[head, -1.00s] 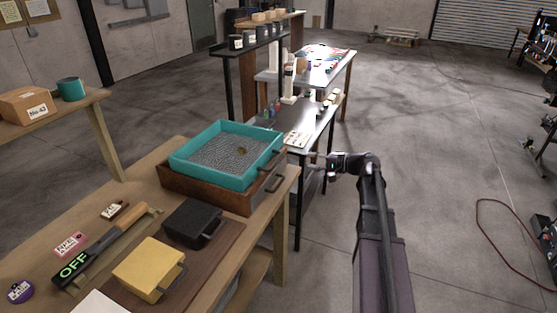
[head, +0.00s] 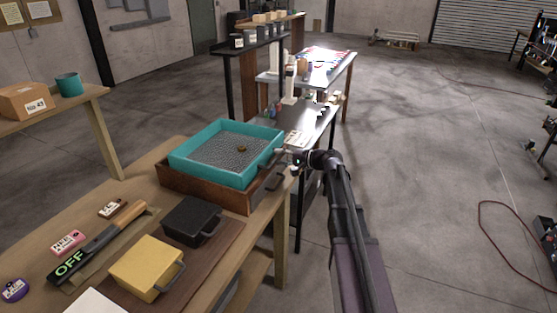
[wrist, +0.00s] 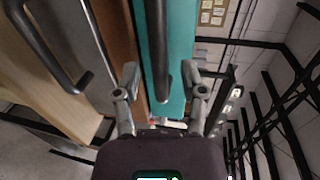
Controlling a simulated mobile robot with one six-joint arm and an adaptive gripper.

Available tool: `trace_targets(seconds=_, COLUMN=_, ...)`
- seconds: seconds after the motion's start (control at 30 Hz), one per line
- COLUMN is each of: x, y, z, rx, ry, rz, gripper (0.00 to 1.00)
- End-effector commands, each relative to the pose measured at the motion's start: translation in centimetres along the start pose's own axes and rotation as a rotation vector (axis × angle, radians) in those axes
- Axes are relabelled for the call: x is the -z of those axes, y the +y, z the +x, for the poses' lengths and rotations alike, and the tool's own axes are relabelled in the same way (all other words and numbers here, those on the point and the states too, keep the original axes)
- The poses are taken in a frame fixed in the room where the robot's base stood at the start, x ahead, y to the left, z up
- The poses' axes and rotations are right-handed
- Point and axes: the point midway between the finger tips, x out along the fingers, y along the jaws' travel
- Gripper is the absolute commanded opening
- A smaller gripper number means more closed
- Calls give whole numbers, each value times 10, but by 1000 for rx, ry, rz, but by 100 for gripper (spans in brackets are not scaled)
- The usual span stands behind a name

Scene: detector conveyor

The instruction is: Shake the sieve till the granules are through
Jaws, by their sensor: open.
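The sieve (head: 201,168) is a teal square frame with a grey speckled floor. It rests on a brown wooden box (head: 213,194) at the far right end of the workbench. A small brown lump lies on the sieve floor; I cannot tell grey granules from mesh. My gripper (head: 288,159) is at the sieve's right side. In the wrist view my gripper (wrist: 164,90) is open, its fingers on either side of a dark bar handle (wrist: 158,50) in front of the teal wall (wrist: 181,55). The fingers look apart from the handle.
On the workbench are a black box (head: 189,222), a yellow box (head: 146,268), and a tool marked OFF (head: 70,266). Another dark handle (wrist: 45,48) shows at left in the wrist view. A metal table (head: 308,127) stands behind.

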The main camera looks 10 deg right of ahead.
Motion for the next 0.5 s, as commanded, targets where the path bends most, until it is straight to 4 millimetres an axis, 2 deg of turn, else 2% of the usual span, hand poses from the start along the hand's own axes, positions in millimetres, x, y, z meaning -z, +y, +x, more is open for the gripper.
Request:
trace_targets(seconds=0.2, x=0, y=0, z=10, rx=0, ry=1, rz=0, gripper=54)
trace_targets(seconds=0.47, x=0, y=0, z=10, rx=0, ry=2, rz=1, gripper=54)
trace_targets(seconds=0.5, x=0, y=0, z=10, rx=0, ry=2, rz=1, gripper=51)
